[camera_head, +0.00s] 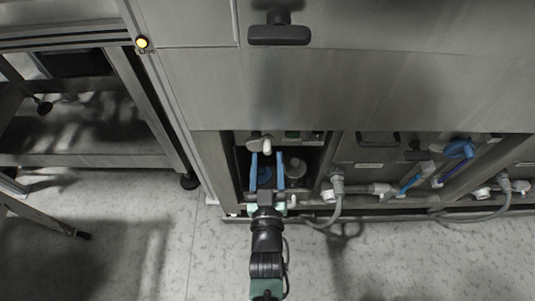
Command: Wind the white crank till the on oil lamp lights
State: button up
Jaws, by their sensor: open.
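A pale, whitish crank-like handle (260,143) sits at the top of an open recess low in the steel machine. My gripper (267,157) reaches into this recess from the front, with its two blue fingers apart. The fingertips are just below and beside the pale handle; I cannot tell whether they touch it. No oil lamp can be clearly made out. A small green spot (291,134) shows at the recess's upper edge, too small to identify.
A blue round part and a grey cap (297,165) sit inside the recess. To its right are pipes, a hose (332,215) and a blue valve handle (459,149). A black handle (279,35) juts out above. An amber light (142,42) glows at left.

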aim_at(260, 144)
jog(key=shift+w, duration=1.3)
jog(key=shift+c, duration=0.4)
grip_shut()
